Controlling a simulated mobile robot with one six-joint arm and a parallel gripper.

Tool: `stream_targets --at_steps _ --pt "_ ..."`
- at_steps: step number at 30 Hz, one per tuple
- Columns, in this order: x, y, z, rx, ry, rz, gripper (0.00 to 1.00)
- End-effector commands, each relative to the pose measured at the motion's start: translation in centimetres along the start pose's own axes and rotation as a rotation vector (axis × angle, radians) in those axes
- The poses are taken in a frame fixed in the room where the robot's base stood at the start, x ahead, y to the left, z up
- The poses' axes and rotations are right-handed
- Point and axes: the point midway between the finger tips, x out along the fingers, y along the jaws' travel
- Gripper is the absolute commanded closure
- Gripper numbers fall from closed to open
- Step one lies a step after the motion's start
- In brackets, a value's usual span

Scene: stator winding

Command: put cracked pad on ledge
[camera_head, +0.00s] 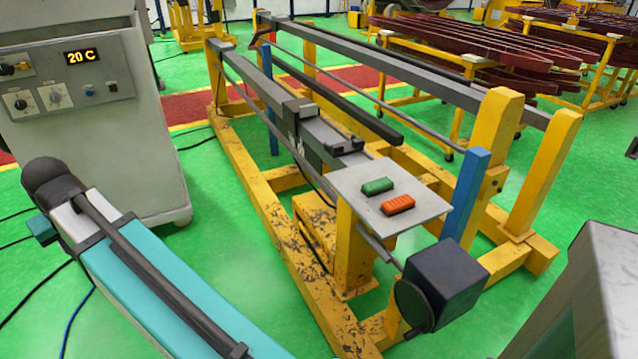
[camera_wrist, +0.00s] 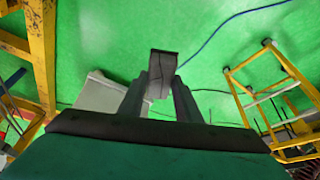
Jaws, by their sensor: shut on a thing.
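My gripper (camera_wrist: 161,84) shows in the wrist view, its two dark fingers shut on a small dark grey block (camera_wrist: 164,64). The block is held at the fingertips over the green floor. I cannot make out cracks on it at this size. In the head view my gripper is not seen; only my teal arm shows at the lower left. A flat grey plate (camera_head: 432,205) on the yellow frame looks like the ledge. A green ribbed pad (camera_head: 377,186) and an orange ribbed pad (camera_head: 398,204) lie on it, apart from each other.
The long yellow frame (camera_head: 285,255) with grey rails fills the middle. A grey cabinet (camera_head: 95,110) with a "20 C" display stands at the left. A dark box (camera_head: 447,280) sits below the plate. Cables lie on the floor. A yellow stand (camera_wrist: 280,95) is at the wrist view's right.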

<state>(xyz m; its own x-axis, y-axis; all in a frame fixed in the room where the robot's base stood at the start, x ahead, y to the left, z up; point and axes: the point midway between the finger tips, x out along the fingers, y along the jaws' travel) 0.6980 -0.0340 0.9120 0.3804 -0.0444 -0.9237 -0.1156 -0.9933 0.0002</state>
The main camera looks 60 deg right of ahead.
Motion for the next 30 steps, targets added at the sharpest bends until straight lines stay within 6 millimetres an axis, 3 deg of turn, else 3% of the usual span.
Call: stream_targets --at_steps 14,30 --pt "-2.7 16.7 2.7 0.453 0.0 0.189 0.92" --pt "-7.7 33.5 10.3 0.985 0.0 0.408 0.92"
